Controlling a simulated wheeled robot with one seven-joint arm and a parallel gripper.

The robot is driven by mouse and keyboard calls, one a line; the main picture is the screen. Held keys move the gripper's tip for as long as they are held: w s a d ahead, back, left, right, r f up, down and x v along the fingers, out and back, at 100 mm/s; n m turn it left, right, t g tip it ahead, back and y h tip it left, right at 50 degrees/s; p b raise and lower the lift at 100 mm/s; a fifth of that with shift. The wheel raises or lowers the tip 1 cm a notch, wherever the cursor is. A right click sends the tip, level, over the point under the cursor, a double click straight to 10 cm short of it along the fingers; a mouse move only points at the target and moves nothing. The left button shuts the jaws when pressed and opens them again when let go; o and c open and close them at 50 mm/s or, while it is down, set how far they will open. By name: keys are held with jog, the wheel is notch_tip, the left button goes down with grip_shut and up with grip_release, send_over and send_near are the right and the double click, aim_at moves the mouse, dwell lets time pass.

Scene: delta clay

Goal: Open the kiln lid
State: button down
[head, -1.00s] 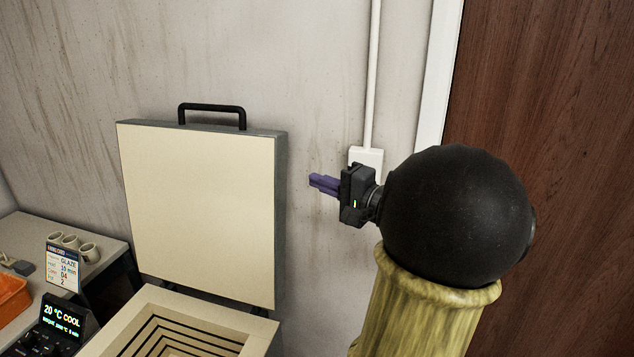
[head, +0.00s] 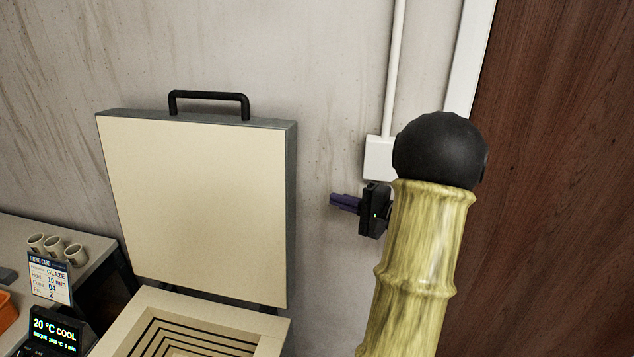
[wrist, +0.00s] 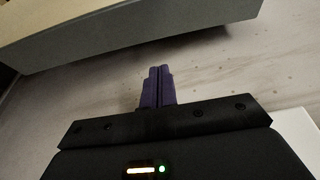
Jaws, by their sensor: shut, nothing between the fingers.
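The kiln lid (head: 200,205) stands upright, raised behind the kiln body (head: 255,325), with its pale inner face toward me. Its black handle (head: 209,95) is on the top edge. The kiln's square stepped opening shows below the lid. My gripper (head: 332,199) is to the right of the lid, apart from it, with purple fingers shut and empty. In the wrist view the shut fingers (wrist: 158,72) point toward the wall, and the lid's grey side (wrist: 150,38) crosses the top of the picture.
A display reading 20 °C COOL (head: 54,335) is at lower left. A white wall box (head: 380,157) with conduit is behind my gripper. A brown door (head: 560,180) is at right.

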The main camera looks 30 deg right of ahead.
jog(key=shift+s, duration=0.15)
jog(key=p+x, duration=0.3)
jog(key=x, duration=0.6)
jog(key=shift+w+a+p, duration=0.2)
jog(key=shift+w+p, duration=0.1)
jog(key=shift+w, duration=0.05)
jog(key=shift+s+f+b, duration=0.1)
jog(key=shift+b, duration=0.3)
